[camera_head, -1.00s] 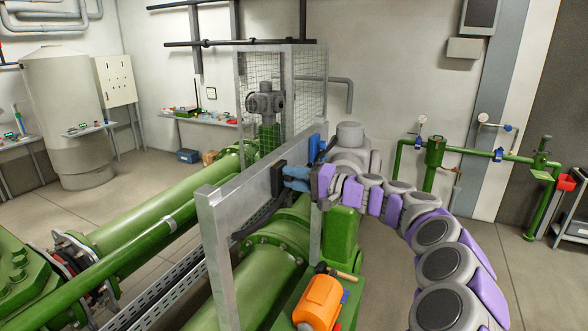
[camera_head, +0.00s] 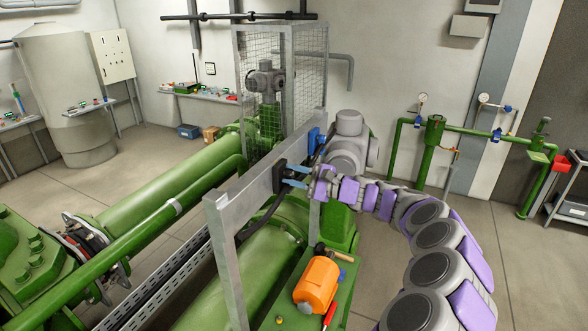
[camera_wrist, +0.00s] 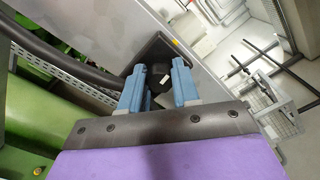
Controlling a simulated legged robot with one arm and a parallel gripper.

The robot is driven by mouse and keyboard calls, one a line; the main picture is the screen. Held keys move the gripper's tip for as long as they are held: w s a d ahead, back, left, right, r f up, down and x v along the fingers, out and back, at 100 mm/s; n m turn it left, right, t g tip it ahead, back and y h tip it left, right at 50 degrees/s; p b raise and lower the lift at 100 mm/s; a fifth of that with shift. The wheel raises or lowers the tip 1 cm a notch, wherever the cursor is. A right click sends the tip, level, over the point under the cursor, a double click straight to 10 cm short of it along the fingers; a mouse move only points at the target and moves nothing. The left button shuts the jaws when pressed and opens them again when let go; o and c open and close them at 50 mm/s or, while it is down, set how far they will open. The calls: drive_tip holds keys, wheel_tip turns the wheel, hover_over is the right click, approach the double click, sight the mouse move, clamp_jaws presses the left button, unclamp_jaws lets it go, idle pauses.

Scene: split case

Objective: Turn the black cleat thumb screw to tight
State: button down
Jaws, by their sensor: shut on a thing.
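The black thumb screw (camera_wrist: 159,72) shows in the wrist view between the two light-blue fingers of my gripper (camera_wrist: 158,85). The fingers are shut on its sides. It sits in front of a dark cleat plate (camera_wrist: 178,50) on the grey metal beam. In the head view, the black cleat (camera_head: 280,176) is on the near face of the beam, and my gripper (camera_head: 294,176) reaches it from the right. The screw is too small to make out there, and its turn angle cannot be read.
The grey metal frame beam (camera_head: 247,187) runs above green pipework. A thick black cable (camera_wrist: 70,60) runs to the cleat. A wire mesh cage (camera_head: 311,70) stands behind.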

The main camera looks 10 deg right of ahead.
drive_tip(key=shift+f+m+p, duration=0.35)
drive_tip(key=shift+m, duration=0.15)
drive_tip(key=c, duration=1.2)
unclamp_jaws()
drive_tip(key=shift+o, duration=0.9)
drive_tip(key=shift+w, duration=0.2)
drive_tip(key=shift+o, duration=1)
drive_tip(key=shift+d+r, duration=0.1)
drive_tip(key=shift+d, duration=0.05)
drive_tip(key=shift+s+r, duration=0.15)
drive_tip(key=b+v, duration=0.2)
drive_tip(key=v, duration=1.5)
drive_tip(key=shift+d+b, duration=0.25)
drive_tip(key=shift+b, duration=0.05)
